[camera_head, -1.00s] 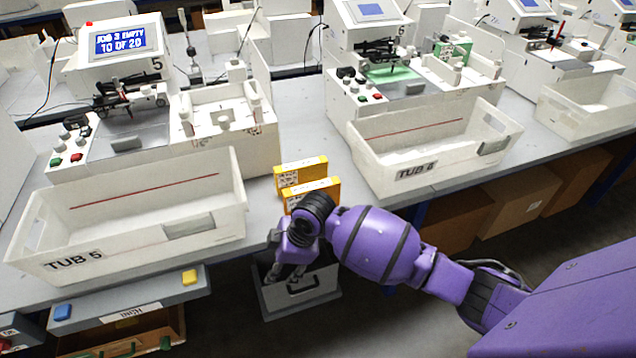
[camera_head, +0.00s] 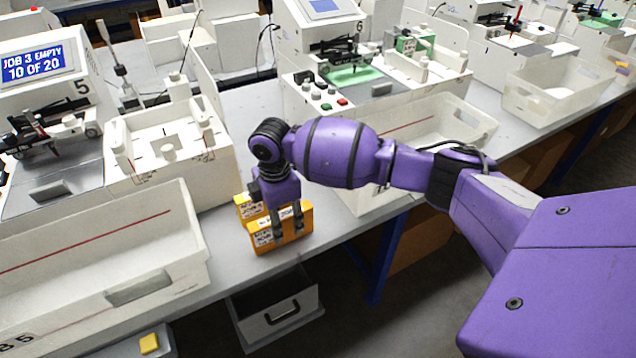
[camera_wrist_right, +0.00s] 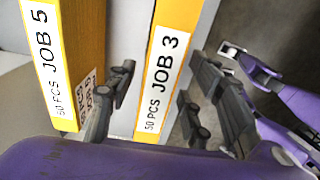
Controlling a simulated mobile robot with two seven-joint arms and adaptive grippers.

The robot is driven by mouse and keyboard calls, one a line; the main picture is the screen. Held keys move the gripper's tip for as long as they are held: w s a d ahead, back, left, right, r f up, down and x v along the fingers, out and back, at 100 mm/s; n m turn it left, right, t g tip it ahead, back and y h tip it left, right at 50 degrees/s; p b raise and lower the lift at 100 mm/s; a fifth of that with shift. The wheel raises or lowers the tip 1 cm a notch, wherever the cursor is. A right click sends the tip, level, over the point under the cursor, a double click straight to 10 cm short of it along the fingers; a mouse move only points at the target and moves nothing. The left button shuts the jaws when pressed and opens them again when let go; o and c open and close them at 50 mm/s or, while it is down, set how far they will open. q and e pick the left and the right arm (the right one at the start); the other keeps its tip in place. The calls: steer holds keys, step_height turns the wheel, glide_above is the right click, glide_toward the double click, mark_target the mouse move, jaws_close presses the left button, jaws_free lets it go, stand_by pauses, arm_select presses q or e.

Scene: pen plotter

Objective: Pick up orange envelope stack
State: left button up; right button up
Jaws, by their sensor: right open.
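Two orange stacks stand close together on the grey bench, the front one (camera_head: 262,238) nearer the bench edge and the rear one (camera_head: 243,203) partly hidden behind it and my arm. In the right wrist view one stack is labelled JOB 3 (camera_wrist_right: 168,55) and the other, to its left, JOB 5 (camera_wrist_right: 65,60). My right gripper (camera_head: 287,226) points down at the front stack. In the wrist view the open fingers of this gripper (camera_wrist_right: 158,105) lie on either side of the JOB 3 stack, one in the gap between the stacks. Firm contact cannot be told. My left gripper is out of view.
A white tub (camera_head: 185,225) stands left of the stacks, and another white tub (camera_head: 440,128) stands to the right, partly behind my arm. White machines line the bench behind. An open grey drawer (camera_head: 275,312) sits below the bench edge.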

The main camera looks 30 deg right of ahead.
step_height(320, 180, down, 4)
steer(key=shift+w+r, duration=0.15)
steer(key=shift+w+a+r, duration=0.1)
jaws_close()
